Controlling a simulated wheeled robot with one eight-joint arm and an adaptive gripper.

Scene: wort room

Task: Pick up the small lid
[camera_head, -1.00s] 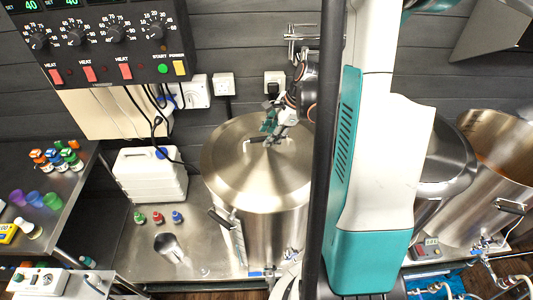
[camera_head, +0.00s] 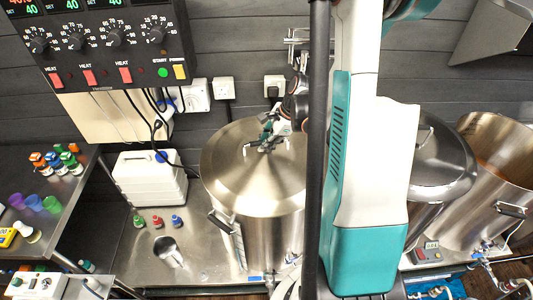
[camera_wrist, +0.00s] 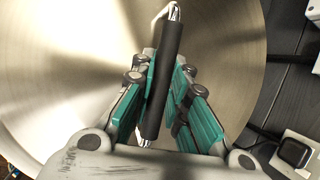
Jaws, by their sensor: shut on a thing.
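A round brushed-steel lid (camera_head: 245,180) sits on top of the left steel kettle in the head view, with no clear gap between them. My gripper (camera_head: 266,140) is at the middle of this lid, at its handle. In the wrist view, the black bar handle (camera_wrist: 166,70) runs between the teal fingers of my gripper (camera_wrist: 168,92), which is shut on it. The lid (camera_wrist: 60,70) fills much of the wrist view behind the fingers. My arm hides the lid's right edge in the head view.
A second lidded kettle (camera_head: 455,160) and an open kettle (camera_head: 495,170) stand at the right. A white canister (camera_head: 150,180) and small bottles (camera_head: 158,221) are left of the lidded kettle. The control panel (camera_head: 100,45) hangs at the upper left.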

